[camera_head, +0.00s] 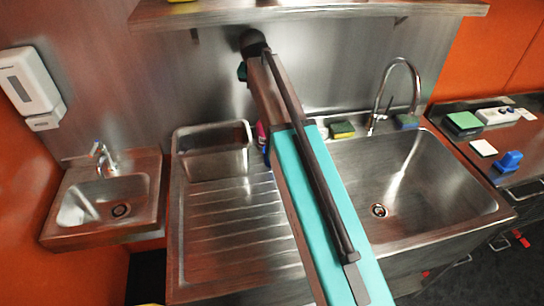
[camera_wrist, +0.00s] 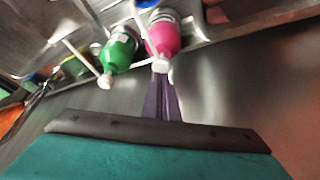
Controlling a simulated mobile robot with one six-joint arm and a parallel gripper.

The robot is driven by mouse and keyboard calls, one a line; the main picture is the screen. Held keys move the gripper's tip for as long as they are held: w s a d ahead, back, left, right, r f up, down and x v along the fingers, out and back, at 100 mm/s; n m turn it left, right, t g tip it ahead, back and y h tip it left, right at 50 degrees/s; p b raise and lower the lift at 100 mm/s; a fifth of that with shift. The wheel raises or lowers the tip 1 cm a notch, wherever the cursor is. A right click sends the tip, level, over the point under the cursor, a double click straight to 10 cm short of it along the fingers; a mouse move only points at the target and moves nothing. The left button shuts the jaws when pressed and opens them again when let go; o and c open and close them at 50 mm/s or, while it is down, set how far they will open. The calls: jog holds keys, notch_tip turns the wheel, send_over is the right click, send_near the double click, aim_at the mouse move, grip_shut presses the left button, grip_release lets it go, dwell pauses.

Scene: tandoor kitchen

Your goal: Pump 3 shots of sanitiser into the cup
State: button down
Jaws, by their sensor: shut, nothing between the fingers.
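In the wrist view a pink bottle (camera_wrist: 163,36) and a green bottle (camera_wrist: 119,48) stand side by side, both with white pump tops. I cannot tell which holds sanitiser. My gripper (camera_wrist: 161,80) is shut and empty, its dark fingertips close to the pink bottle's white pump top; whether they touch is unclear. In the head view my arm hides the gripper and most of the bottles; a sliver of pink (camera_head: 261,132) shows at its left edge. I cannot make out a cup for certain in either view.
The large sink basin (camera_head: 430,180) lies right of my arm, with a curved tap (camera_head: 402,75) behind it. A ribbed drainboard (camera_head: 230,235) and metal tub (camera_head: 212,150) lie left. A shelf (camera_head: 310,10) runs above. A sponge (camera_head: 342,129) sits behind the basin.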

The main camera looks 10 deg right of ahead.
jog(key=shift+s+f+b, duration=0.1)
jog(key=shift+f+b, duration=0.35)
jog(key=shift+f, duration=0.7)
jog(key=shift+r, duration=0.15)
jog(key=shift+r+p, duration=0.65)
jog(key=shift+r, duration=0.45)
jog(key=shift+r+p, duration=1.7)
jog(key=shift+r, duration=1.25)
